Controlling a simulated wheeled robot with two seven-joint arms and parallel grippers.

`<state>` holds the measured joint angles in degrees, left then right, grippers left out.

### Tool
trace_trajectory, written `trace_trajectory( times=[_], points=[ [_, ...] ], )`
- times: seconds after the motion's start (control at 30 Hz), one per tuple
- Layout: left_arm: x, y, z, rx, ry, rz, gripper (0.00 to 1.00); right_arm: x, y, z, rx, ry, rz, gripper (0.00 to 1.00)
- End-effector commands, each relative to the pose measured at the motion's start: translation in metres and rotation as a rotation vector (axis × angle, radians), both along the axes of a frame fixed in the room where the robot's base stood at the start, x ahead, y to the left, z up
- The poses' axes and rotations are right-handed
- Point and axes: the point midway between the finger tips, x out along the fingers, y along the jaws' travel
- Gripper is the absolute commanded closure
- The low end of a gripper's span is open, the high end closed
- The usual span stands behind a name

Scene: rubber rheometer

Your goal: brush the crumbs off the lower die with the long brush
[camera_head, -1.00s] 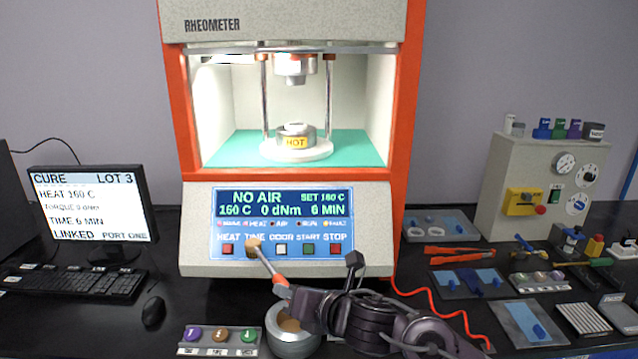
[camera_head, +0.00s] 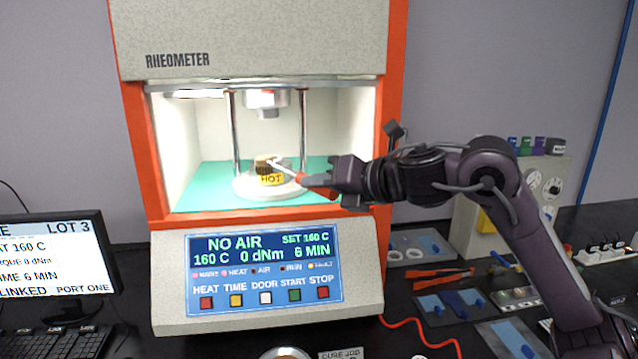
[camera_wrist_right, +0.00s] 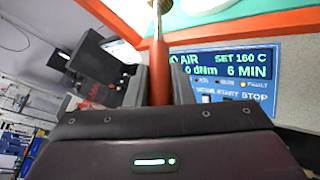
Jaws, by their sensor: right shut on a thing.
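My right gripper (camera_head: 335,180) is shut on the long brush (camera_head: 286,172) by its orange-red handle, at the right side of the rheometer's open chamber. The brush points left into the chamber, and its brown bristle head is at the lower die (camera_head: 271,181), which carries a yellow HOT label. The head overlaps the top of the die in the head view; I cannot tell if it touches. Crumbs are too small to make out. In the right wrist view the brush handle (camera_wrist_right: 159,72) stands between the fingers. My left gripper is not in view.
The upper die (camera_head: 266,98) hangs above, between two steel posts (camera_head: 235,130). The orange chamber frame (camera_head: 383,120) is close to my right wrist. The control panel (camera_head: 265,270) reads NO AIR. Trays and tools lie on the bench at the right.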

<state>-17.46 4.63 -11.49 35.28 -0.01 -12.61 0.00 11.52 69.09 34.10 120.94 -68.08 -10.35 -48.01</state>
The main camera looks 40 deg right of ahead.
Motion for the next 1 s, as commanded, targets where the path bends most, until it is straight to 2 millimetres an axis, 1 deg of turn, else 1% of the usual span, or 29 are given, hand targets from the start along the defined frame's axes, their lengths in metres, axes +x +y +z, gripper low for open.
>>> trace_trajectory(
  times=[0.13,0.23,0.3,0.53,0.77,1.0],
  points=[
    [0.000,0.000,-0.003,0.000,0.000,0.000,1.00,-0.001,0.000,-0.001,-0.001,-0.001,0.001,1.00],
    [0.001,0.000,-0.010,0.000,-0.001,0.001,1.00,-0.004,0.000,-0.002,-0.003,0.001,0.001,1.00],
    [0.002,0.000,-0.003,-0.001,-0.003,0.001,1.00,0.002,-0.003,0.002,-0.001,0.004,0.001,1.00],
    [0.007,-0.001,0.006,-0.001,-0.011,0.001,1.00,0.022,-0.014,0.002,-0.001,0.004,0.000,1.00],
    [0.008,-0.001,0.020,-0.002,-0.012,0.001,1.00,0.042,-0.025,0.003,0.000,0.005,0.000,1.00],
    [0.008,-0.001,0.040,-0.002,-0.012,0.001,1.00,0.063,-0.037,0.004,0.000,0.005,0.000,1.00]
  ],
)
